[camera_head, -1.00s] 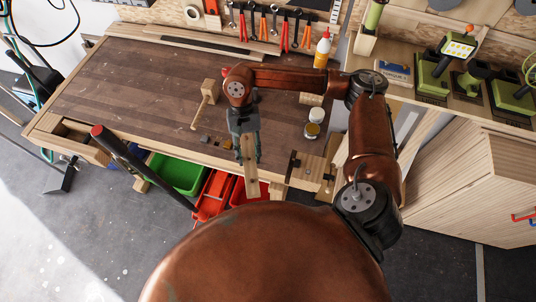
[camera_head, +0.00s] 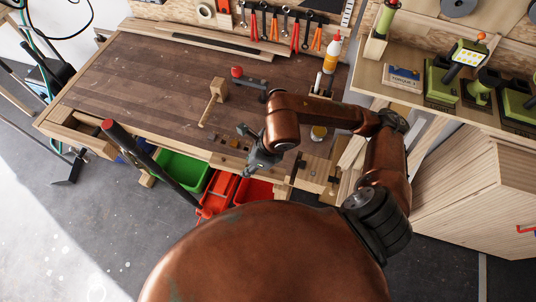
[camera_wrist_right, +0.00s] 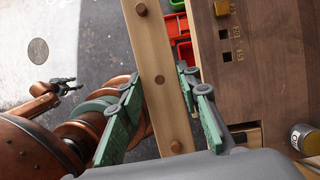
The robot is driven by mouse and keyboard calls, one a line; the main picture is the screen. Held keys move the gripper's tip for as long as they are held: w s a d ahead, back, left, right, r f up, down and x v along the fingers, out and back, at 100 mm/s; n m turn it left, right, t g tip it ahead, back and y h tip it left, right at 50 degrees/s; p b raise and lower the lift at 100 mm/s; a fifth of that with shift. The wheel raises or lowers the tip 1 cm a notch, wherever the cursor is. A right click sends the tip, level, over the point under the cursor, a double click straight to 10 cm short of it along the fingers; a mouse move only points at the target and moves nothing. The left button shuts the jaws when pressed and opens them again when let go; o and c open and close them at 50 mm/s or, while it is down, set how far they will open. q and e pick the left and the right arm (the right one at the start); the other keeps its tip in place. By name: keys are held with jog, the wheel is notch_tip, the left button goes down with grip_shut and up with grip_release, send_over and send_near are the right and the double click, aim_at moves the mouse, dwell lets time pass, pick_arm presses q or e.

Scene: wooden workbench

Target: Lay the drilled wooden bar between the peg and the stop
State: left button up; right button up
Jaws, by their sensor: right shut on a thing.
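The drilled wooden bar (camera_wrist_right: 150,48) is pale, long and flat, with round brown holes or plugs along it. It lies between the green fingers of my right gripper (camera_wrist_right: 163,112), which is shut on it. A brown square peg-like block (camera_wrist_right: 221,8) sits on the bench in the wrist view, beside the bar. Small blocks (camera_head: 234,143) stand along the front edge in the head view; I cannot tell which is peg or stop. My left gripper (camera_wrist_right: 64,86) is small, apparently open and empty.
A wooden mallet (camera_head: 214,97) lies on the workbench (camera_head: 150,85), left of my right arm. Square holes run along the bench in the wrist view. A jar (camera_wrist_right: 304,138) stands at its right. Green (camera_head: 183,170) and red (camera_head: 254,191) bins are below the front edge.

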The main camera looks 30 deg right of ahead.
jog(key=shift+m, duration=0.3)
jog(key=shift+w+d+f, duration=0.1)
jog(key=shift+w+d, duration=0.05)
jog(key=shift+d, duration=0.2)
jog(key=w+d+f, duration=0.2)
jog(key=d, duration=0.1)
jog(key=w+d+f, duration=0.2)
jog(key=d+f, duration=0.1)
jog(key=d, duration=0.1)
jog(key=w+d+f+p, duration=0.1)
jog(key=w+d+f, duration=0.1)
jog(key=d+f, duration=0.1)
jog(key=shift+d, duration=0.15)
jog(key=shift+w+d+f, duration=0.35)
jog(key=shift+d+f, duration=0.1)
jog(key=shift+f, duration=0.25)
notch_tip(320, 180, down, 2)
jog(key=shift+f+p, duration=0.2)
jog(key=shift+p, duration=0.15)
jog(key=shift+f, duration=0.4)
